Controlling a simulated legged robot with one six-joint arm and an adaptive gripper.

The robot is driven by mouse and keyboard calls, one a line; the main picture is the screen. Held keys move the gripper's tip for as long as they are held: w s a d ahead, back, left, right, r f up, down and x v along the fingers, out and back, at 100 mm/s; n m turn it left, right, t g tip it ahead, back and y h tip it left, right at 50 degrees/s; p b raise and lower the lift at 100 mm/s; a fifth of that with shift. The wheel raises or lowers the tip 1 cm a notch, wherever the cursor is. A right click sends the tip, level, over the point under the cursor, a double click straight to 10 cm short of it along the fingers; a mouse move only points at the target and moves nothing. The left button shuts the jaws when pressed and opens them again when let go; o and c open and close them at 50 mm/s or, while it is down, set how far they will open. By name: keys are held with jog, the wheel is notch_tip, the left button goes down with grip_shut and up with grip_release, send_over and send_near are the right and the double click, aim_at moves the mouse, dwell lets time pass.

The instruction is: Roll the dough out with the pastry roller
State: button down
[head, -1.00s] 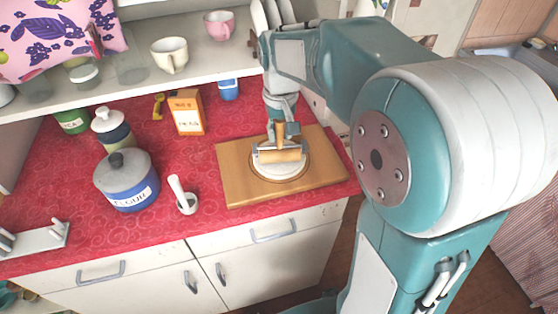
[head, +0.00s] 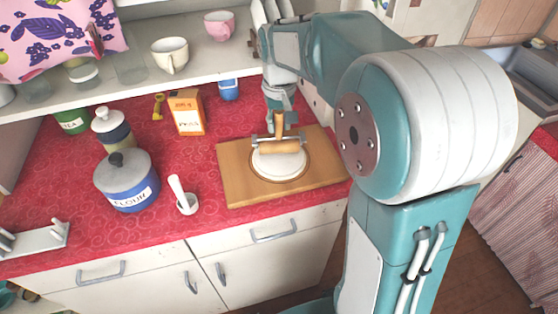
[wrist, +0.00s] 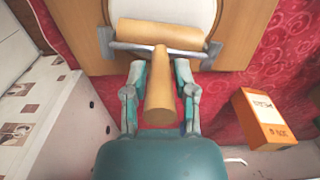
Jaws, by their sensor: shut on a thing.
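The pastry roller (head: 280,147) has a wooden cylinder in a metal frame and a wooden handle. My gripper (wrist: 161,82) is shut on its handle, with a finger on each side in the wrist view. The dough (head: 278,166) is a pale, flat round on the wooden board (head: 235,185). The roller (wrist: 160,34) lies over the far edge of the dough in the head view; I cannot tell whether it touches. In the wrist view the dough (wrist: 180,10) shows at the top, partly hidden by the roller.
A shelf (head: 205,60) overhangs the back. Red counter is bare between them.

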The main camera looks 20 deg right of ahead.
jog(key=shift+s+a+f, duration=0.1)
jog(key=shift+s+a, duration=0.1)
jog(key=shift+s, duration=0.75)
jog(key=shift+s+a+r, duration=0.1)
jog(key=shift+s+a, duration=0.05)
jog(key=shift+s, duration=0.85)
jog(key=shift+s+a+f, duration=0.1)
jog(key=shift+s+a, duration=0.1)
jog(key=shift+s, duration=0.75)
jog(key=shift+w+d, duration=0.2)
jog(key=shift+w, duration=0.85)
jog(key=shift+w+d, duration=0.2)
jog(key=shift+w, duration=0.85)
jog(key=shift+w+d, duration=0.2)
jog(key=shift+w, duration=0.85)
jog(key=shift+w+d, duration=0.2)
jog(key=shift+w, duration=0.85)
jog(key=shift+s+a, duration=0.2)
jog(key=shift+s, duration=0.85)
jog(key=shift+s+a, duration=0.2)
jog(key=shift+s, duration=0.85)
notch_tip(320, 180, up, 6)
